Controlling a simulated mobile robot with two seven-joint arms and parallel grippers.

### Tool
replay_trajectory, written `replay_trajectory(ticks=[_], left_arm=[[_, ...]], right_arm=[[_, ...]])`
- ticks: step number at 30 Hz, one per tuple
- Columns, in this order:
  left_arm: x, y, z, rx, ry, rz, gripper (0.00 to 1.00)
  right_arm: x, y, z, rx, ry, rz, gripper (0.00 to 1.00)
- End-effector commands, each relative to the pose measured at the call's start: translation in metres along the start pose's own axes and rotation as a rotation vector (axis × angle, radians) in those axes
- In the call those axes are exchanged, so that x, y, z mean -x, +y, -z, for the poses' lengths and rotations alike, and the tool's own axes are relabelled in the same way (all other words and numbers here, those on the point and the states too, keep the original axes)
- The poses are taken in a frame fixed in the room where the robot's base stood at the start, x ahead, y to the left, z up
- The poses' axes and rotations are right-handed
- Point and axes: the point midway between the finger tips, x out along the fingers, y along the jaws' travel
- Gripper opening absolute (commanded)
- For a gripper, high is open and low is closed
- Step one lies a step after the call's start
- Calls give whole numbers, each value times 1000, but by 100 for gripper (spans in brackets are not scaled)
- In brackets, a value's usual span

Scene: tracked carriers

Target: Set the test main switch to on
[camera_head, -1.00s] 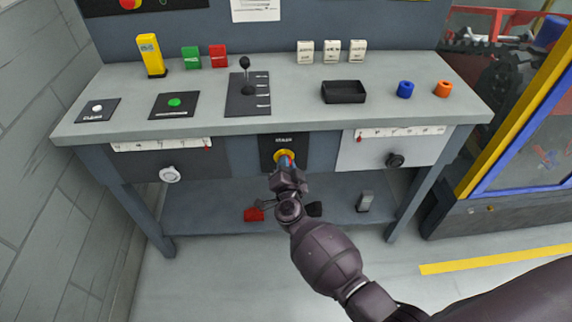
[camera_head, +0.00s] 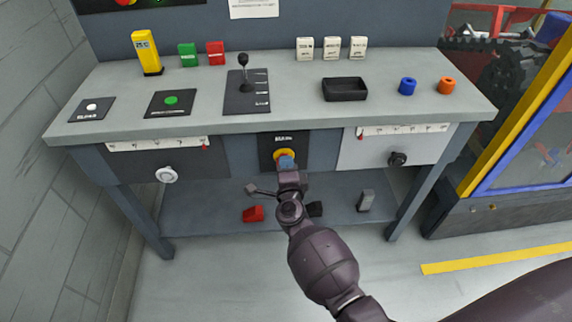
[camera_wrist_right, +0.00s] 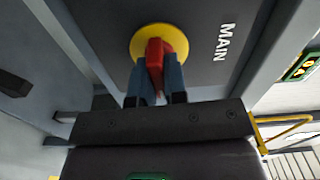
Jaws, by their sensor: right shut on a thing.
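The main switch is a red handle (camera_wrist_right: 154,50) on a round yellow plate (camera_wrist_right: 136,44), on a dark panel lettered MAIN in the right wrist view. In the head view the yellow plate (camera_head: 281,153) shows on the dark front panel below the bench top. My right gripper (camera_head: 286,162) reaches it from the front. In the wrist view its blue fingers (camera_wrist_right: 155,72) are shut on the red handle, one on each side. The fingers hide part of the handle in the head view. My left gripper is not in view.
The bench top (camera_head: 205,98) above carries a black lever (camera_head: 243,65), a black tray (camera_head: 345,89), push buttons and blocks. A white knob (camera_head: 166,175) and a black knob (camera_head: 397,159) sit on the panels at either side. A red block (camera_head: 253,214) lies on the lower shelf.

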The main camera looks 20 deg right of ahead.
Motion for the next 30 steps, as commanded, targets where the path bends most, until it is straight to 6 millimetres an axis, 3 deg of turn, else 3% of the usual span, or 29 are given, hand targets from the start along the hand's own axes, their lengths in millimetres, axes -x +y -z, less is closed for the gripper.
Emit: replay_trajectory(ticks=[19, 20, 24, 30], left_arm=[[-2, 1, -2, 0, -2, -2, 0], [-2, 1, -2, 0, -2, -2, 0], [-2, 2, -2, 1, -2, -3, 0], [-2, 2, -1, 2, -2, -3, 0]], right_arm=[[1, 2, 0, -55, -1, -3, 0], [1, 2, 0, -55, -1, -3, 14], [1, 2, 0, -55, -1, -2, 36], [0, 1, 0, -54, 0, -1, 38]])
